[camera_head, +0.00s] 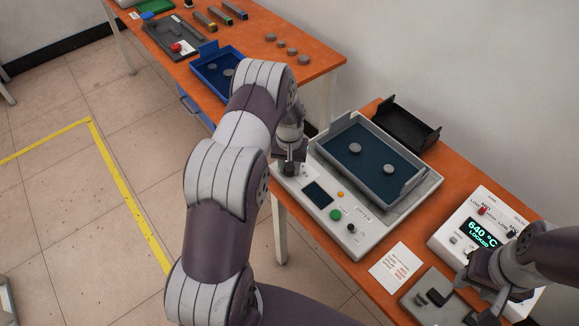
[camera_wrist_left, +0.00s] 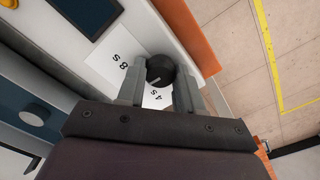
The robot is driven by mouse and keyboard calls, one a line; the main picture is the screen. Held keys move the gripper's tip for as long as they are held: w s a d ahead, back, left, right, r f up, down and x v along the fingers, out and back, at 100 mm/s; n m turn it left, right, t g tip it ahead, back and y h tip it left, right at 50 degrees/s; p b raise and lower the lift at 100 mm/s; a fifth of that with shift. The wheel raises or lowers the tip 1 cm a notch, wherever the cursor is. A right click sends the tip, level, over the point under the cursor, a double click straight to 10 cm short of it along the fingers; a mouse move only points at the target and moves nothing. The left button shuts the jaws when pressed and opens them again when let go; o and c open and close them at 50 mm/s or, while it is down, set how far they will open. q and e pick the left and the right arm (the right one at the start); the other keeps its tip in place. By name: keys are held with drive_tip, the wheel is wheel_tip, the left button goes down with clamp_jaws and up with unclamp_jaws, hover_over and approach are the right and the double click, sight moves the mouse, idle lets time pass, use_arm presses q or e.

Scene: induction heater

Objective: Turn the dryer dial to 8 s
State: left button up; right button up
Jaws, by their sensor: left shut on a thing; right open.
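The dryer (camera_head: 375,215) is a light grey unit on the orange table, with a small dark screen (camera_head: 317,193) and a tray on top. Its black round dial (camera_wrist_left: 160,69) sits near the panel corner in the left wrist view, between labels "8 s" (camera_wrist_left: 124,63) and "4 s" (camera_wrist_left: 157,96). A pale mark on the dial points toward the lower left, roughly between the labels. My left gripper (camera_head: 288,168) is shut on the dial, one finger each side; it also shows in the left wrist view (camera_wrist_left: 160,75). It hides the dial in the head view. My right gripper (camera_head: 480,300) is open, at lower right.
The blue-lined tray (camera_head: 338,157) holds two grey discs. A green button (camera_head: 336,215) and a black knob (camera_head: 351,228) are on the dryer. A heater reading 640 °C (camera_head: 482,234), a paper card (camera_head: 396,267) and a black bin (camera_head: 404,127) are near. Another table stands behind.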

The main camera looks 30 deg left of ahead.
use_arm(q)
drive_tip(key=m, duration=0.4)
drive_tip(key=shift+b, duration=0.35)
drive_tip(key=shift+m, duration=2.2)
drive_tip(key=o, duration=1)
drive_tip(key=shift+o, duration=0.2)
wheel_tip(320, 180, up, 13)
drive_tip(key=b, duration=0.1)
drive_tip(key=shift+b, duration=0.35)
